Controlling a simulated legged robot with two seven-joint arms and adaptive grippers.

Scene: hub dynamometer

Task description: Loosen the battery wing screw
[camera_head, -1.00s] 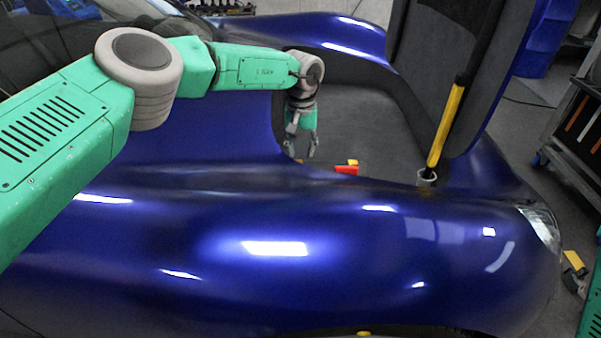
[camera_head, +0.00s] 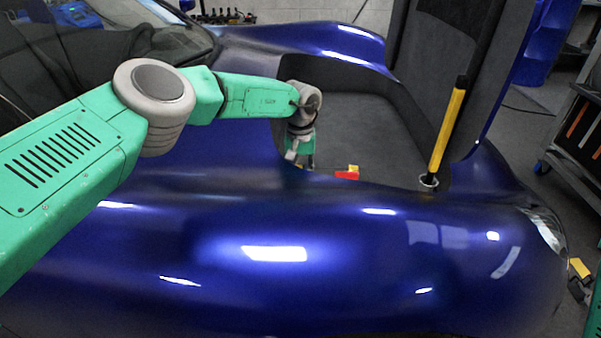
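My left gripper (camera_head: 301,160) reaches over the blue car's fender into the dark front compartment (camera_head: 352,125). It points down, and its fingertips are hidden behind the fender edge, so I cannot tell whether they are open or touching anything. A small red and yellow part (camera_head: 348,174) shows just above the fender edge, to the right of the gripper and apart from its visible part. It may be at the battery, but its wing screw cannot be made out. My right gripper is not clearly in view; a dark and yellow piece shows at the right edge.
The blue fender (camera_head: 330,220) fills the foreground, below the compartment. A yellow and black strut (camera_head: 447,130) stands upright at the compartment's right side, by the raised lid (camera_head: 425,75). A dark tool cart (camera_head: 580,130) stands at the far right.

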